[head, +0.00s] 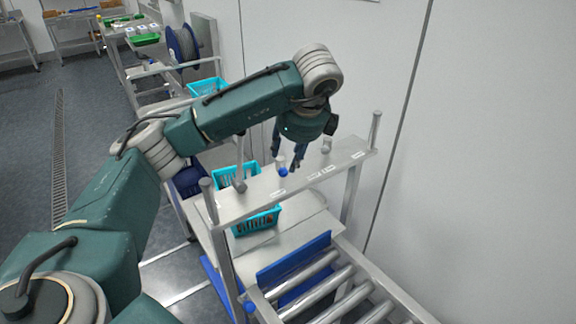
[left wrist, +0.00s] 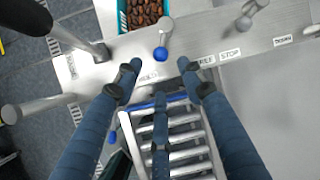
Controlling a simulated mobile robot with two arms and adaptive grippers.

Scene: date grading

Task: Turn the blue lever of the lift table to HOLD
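The blue lever is a short grey shaft with a blue ball knob (head: 283,172) on the metal top bar (head: 240,203) of the stand. In the left wrist view its knob (left wrist: 160,54) is near the label that seems to read HOLD (left wrist: 148,77); whether it is exactly on that mark I cannot tell. My left gripper (head: 287,157) points down over the bar close to the knob. In the wrist view its fingers (left wrist: 158,76) are spread, with nothing between them, and the knob is just beyond the fingertips, apparently untouched. My right gripper is out of view.
A grey lever (left wrist: 243,24) stands to the right, by the STOP label (left wrist: 230,55). Upright posts (head: 374,130) rise at the bar's ends. A turquoise crate (head: 256,222) of dates is beneath. Rollers (head: 335,290) lie in front; a wall (head: 480,130) bounds the right.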

